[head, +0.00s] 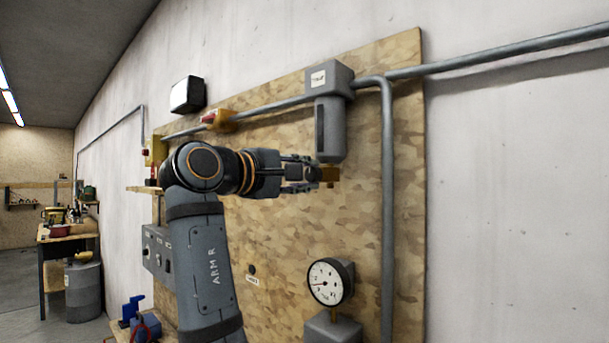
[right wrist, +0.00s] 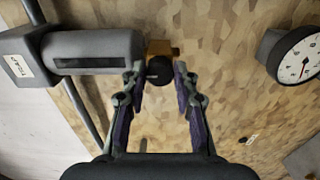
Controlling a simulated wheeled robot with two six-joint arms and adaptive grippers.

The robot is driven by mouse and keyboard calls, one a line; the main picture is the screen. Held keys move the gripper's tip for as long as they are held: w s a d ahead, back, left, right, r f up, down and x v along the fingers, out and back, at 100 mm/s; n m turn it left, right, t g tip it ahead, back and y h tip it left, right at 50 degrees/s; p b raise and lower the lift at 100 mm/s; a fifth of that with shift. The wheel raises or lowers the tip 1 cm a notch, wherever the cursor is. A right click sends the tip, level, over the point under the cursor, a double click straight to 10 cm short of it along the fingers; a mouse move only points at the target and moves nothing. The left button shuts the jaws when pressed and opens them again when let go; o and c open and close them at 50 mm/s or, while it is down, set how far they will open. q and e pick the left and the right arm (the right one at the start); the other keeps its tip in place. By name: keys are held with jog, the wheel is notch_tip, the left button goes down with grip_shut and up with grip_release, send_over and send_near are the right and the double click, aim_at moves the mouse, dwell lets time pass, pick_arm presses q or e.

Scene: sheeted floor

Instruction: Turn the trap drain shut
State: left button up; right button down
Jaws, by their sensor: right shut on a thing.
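The trap is a grey block and cylinder (head: 330,125) hanging from the pipe on the board, with a white label on the block. It lies sideways at the left of the right wrist view (right wrist: 95,50). The drain is a small brass fitting (head: 329,174) under the trap's lower end. In the right wrist view the brass (right wrist: 160,46) carries a round black knob (right wrist: 159,70). My right gripper (head: 308,180) reaches the drain from the left; in the right wrist view its two fingers (right wrist: 159,80) flank the knob and it is shut on it. My left gripper is not in view.
A pressure gauge (head: 331,282) stands below the trap, on the right of the right wrist view (right wrist: 295,56). A grey vertical pipe (head: 387,200) runs close to the trap's right. A grey control box (head: 158,248) and a yellow-red fitting (head: 219,120) are further left.

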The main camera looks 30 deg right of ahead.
dwell(0.3)
jog(key=c, duration=1)
grip_release()
jog(key=shift+d, duration=0.1)
